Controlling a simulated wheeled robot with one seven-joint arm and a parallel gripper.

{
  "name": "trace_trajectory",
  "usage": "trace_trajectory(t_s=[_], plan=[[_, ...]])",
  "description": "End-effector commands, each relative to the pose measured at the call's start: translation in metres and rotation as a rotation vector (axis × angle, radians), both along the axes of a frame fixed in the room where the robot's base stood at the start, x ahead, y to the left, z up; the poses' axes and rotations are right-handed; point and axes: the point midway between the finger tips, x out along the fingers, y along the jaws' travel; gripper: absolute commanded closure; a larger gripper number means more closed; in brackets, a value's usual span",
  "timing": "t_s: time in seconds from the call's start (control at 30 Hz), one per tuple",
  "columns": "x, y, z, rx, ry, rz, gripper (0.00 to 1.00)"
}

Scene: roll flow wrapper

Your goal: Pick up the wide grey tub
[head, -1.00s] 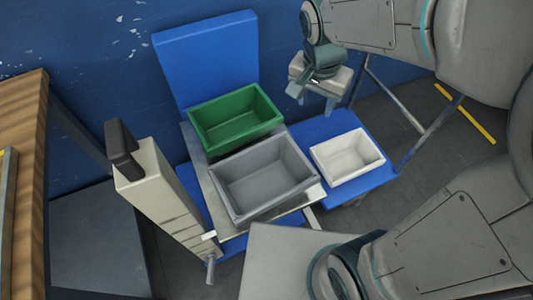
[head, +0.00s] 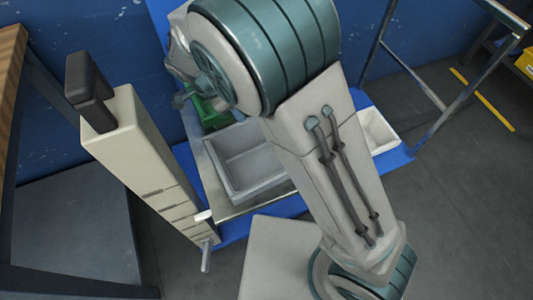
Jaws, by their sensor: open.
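The wide grey tub (head: 250,165) is an open, empty rectangular tub on a metal plate in the middle of the head view. My arm crosses in front and hides its right part. The green tub (head: 212,112) stands behind it, mostly hidden by my arm. The white tub (head: 378,132) is to the right on the blue surface, partly hidden. My gripper (head: 182,98) shows only as a small piece beside the green tub, up and left of the grey tub. It is open, and its fingertips are mostly hidden behind my arm.
A tall beige post with a black top (head: 140,150) stands close to the left of the grey tub. A blue panel rises behind the tubs. A metal frame (head: 430,80) stands at the right. Grey floor is clear at the lower right.

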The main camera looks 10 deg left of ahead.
Motion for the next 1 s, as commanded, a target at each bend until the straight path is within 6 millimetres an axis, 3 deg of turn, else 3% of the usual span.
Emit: trace_trajectory(t_s=[0.1,0.37,0.63,0.97,1.0], plan=[[0.004,-0.007,-0.021,-0.003,0.002,0.0,0.53],[0.008,-0.014,-0.039,0.0,0.001,0.002,0.53],[0.012,-0.031,-0.075,-0.001,0.002,0.0,0.53],[0.014,-0.032,-0.081,0.002,0.001,0.002,0.53],[0.014,-0.032,-0.08,0.002,0.001,0.002,0.61]])
